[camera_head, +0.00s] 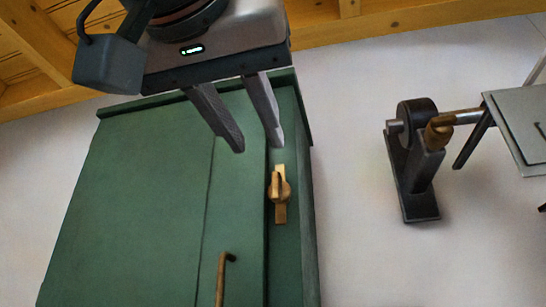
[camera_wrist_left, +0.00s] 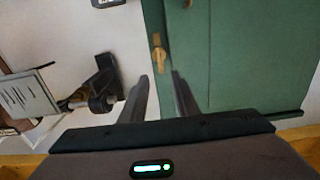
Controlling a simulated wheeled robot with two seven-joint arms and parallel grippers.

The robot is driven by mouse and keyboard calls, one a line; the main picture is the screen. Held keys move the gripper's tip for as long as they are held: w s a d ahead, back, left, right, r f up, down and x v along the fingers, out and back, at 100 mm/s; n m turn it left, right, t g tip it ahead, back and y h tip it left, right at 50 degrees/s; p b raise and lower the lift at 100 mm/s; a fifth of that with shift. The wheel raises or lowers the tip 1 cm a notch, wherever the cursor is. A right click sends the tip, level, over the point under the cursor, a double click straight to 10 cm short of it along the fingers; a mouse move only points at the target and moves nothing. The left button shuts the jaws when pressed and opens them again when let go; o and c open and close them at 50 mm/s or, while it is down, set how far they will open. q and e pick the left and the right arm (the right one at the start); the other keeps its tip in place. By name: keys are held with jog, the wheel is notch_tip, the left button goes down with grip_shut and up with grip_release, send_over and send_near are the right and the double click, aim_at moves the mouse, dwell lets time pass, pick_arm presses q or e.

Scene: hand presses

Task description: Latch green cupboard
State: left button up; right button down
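The green cupboard (camera_head: 130,210) fills the left and middle of the head view, and its door looks closed. A brass latch (camera_head: 279,193) sits near the door's right edge, its turn piece roughly upright in the picture. My left gripper (camera_head: 259,147) is open and empty, its fingertips just above the latch in the head view and apart from it. In the left wrist view, the latch (camera_wrist_left: 158,57) shows just beyond and between the open fingers (camera_wrist_left: 161,76). A brass door handle (camera_head: 222,275) is lower on the door. My right gripper is not in view.
A dark hand press with brass parts (camera_head: 415,165) is to the right of the cupboard, beside a grey flat-topped piece (camera_head: 520,115). Yellow wooden beams (camera_head: 400,22) run along the top. Pale bare surface lies between cupboard and press.

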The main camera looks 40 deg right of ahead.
aim_at(275, 173)
pick_arm(q)
jog(key=p+x, duration=0.4)
jog(key=x, duration=0.5)
jog(key=shift+w+d, duration=0.2)
jog(key=c, duration=0.7)
